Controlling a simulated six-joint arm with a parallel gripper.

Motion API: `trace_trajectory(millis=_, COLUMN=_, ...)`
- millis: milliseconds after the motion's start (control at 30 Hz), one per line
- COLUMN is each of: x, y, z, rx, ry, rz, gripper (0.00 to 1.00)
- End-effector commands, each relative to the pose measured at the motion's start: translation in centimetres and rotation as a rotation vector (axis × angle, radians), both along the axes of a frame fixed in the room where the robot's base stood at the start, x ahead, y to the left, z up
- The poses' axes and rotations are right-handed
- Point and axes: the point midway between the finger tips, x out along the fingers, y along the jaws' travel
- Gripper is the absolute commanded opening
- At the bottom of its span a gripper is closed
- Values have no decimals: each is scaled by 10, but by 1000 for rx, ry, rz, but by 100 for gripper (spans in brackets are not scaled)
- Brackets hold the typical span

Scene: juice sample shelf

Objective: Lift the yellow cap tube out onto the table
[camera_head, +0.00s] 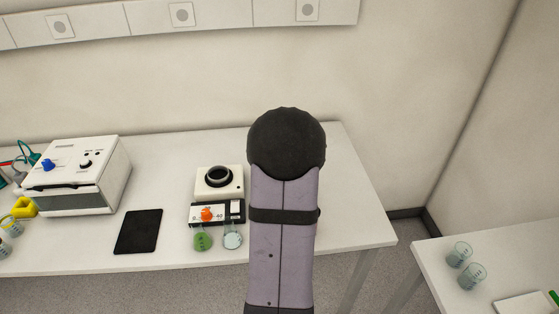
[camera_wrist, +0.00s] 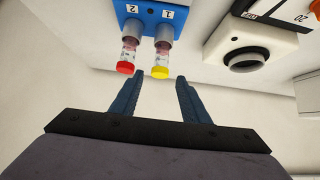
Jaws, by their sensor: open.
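In the wrist view the yellow cap tube (camera_wrist: 161,65) sits in a grey holder of a blue rack (camera_wrist: 150,14), at the one labelled 2 or 1; the label pairing is unclear. Its yellow cap faces my gripper. A red cap tube (camera_wrist: 128,59) sits in the holder to its left. My gripper (camera_wrist: 161,80) is open and empty, its two fingertips just short of the yellow cap, one on either side of it in the picture. No contact is visible. In the head view my arm hides the rack, both tubes and the gripper.
A white device with a black ring (camera_wrist: 246,60) stands right of the rack. In the head view, green (camera_head: 203,241) and clear (camera_head: 232,239) beakers, a black pad (camera_head: 139,231) and a white instrument box (camera_head: 85,175) stand on the table (camera_head: 160,150). The table's right end looks clear.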

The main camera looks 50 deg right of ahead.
Motion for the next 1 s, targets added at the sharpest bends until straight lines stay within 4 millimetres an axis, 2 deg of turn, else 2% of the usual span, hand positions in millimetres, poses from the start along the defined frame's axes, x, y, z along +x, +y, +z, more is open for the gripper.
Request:
trace_trajectory(millis=267, x=6, y=-5, z=-9, rx=1, ry=1, rz=1, gripper=42)
trace_trajectory(millis=633, x=28, y=-26, z=-38, rx=2, ry=3, rz=1, gripper=42)
trace_trajectory(millis=1000, x=45, y=-44, z=-56, rx=1, ry=2, rz=1, gripper=42)
